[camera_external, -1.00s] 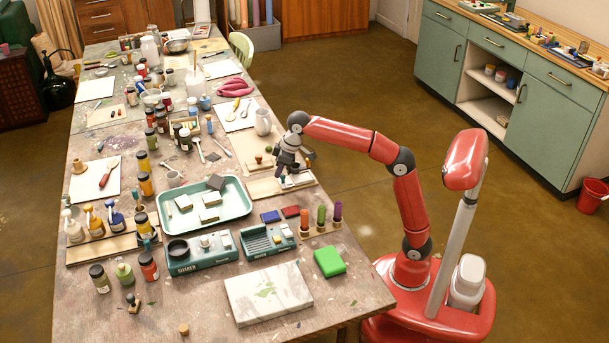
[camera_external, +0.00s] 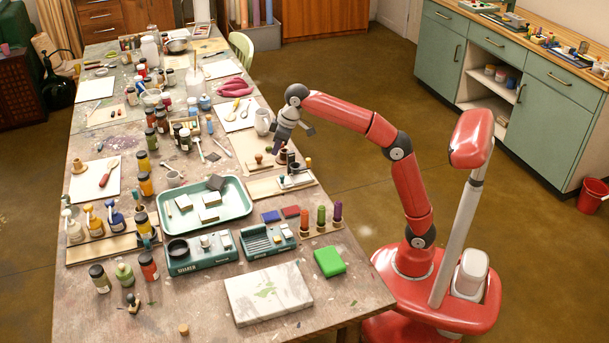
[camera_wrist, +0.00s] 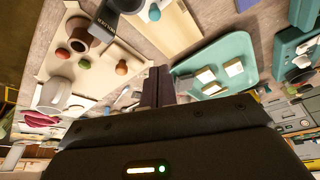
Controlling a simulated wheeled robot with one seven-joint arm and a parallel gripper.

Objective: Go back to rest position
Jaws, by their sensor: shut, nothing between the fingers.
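My gripper (camera_external: 278,147) hangs above the right edge of the long work table (camera_external: 350,295), over the small wooden boards there. Its fingers point down and hold nothing. In the wrist view the dark fingers of my gripper (camera_wrist: 157,88) are shut together, with nothing between them. Below and around them show the wooden board (camera_wrist: 100,80) with small knobs and a cup, and the teal tray (camera_wrist: 215,50) with pale blocks.
A wooden rack (camera_external: 320,229) with coloured sticks and a green block (camera_external: 329,262) lie near the right edge. Many bottles crowd the table's left. The floor right of the table is open.

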